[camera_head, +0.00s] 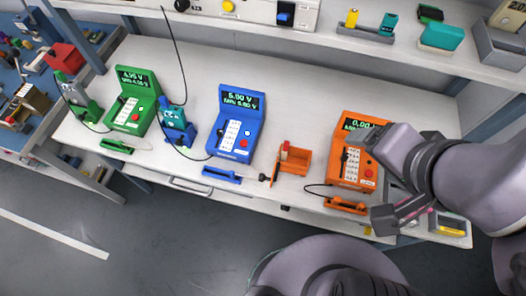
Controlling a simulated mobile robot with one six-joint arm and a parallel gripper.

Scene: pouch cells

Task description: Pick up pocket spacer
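I cannot pick out the pocket spacer with certainty. A small orange holder (293,160) stands on the bench between the blue and orange testers, with a small red piece (284,150) upright at its back left. My gripper (398,214) is at the bench's front edge on the right, in front of the orange tester (356,165). A thin pink strip shows by the gripper. My arm hides part of the bench's right end. The fingertips are too small and too covered to show whether they are open or hold anything.
A blue tester (237,130) and a green tester (135,107) stand to the left on the white bench (200,80). Blue and green clamp fixtures stand beside them. Flat coloured trays lie along the front edge. A shelf (380,42) overhangs the back. Black cables loop across.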

